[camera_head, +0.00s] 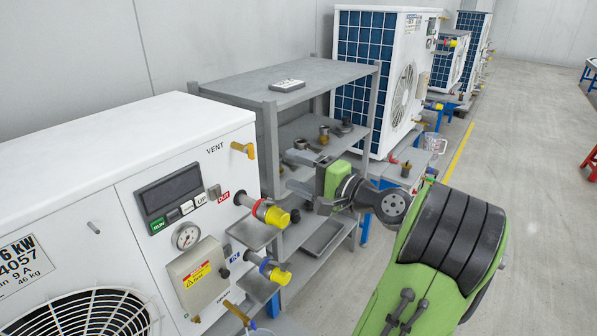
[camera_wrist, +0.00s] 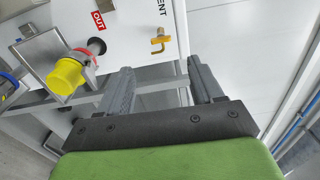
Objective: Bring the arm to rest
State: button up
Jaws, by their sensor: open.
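My arm (camera_head: 440,245) reaches in from the lower right of the head view and bends back toward the grey shelf rack (camera_head: 235,88). My gripper (camera_head: 291,172) is open, with nothing seen between its fingers. It is in front of the rack, to the right of the near white unit (camera_head: 90,135). In the wrist view the two dark fingers of my gripper (camera_wrist: 160,80) stand apart, with a strip of white panel and grey rail behind them. The yellow-capped OUT port (camera_wrist: 68,75) and the brass VENT valve (camera_wrist: 158,42) show beyond the fingers.
The rack holds a small grey device (camera_head: 288,85) on top and several metal fittings (camera_head: 325,135) below. The near unit's yellow-capped OUT port (camera_head: 275,215) juts out close to my gripper. More white units (camera_head: 400,75) stand behind. Open floor (camera_head: 535,150) lies to the right.

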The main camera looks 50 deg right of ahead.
jog(key=shift+w, duration=0.1)
dwell(0.3)
jog(key=w+a+f+n+g+y, duration=0.1)
jog(key=w+a+f+n+g, duration=0.15)
jog(key=a, duration=0.45)
jog(key=w+a+f+n+g+y, duration=0.1)
jog(key=w+a+f+n+g, duration=0.2)
jog(key=a, duration=0.4)
jog(key=w+a+f+n+g, duration=0.1)
jog(key=a+f+n+g, duration=0.2)
jog(key=a, duration=0.4)
jog(key=s+a+n+g+h, duration=0.1)
jog(key=s+a+n, duration=0.2)
jog(key=s, duration=0.3)
jog(key=s+a+n+g, duration=0.1)
jog(key=s+a+n, duration=0.2)
jog(key=s, duration=0.3)
jog(key=s+a+f+n+g+h, duration=0.1)
jog(key=s+a+n+g, duration=0.1)
jog(key=s, duration=0.4)
jog(key=shift+s+a+n+h+p, duration=0.3)
jog(key=shift+s+a+n, duration=0.05)
jog(key=shift+a+n, duration=0.4)
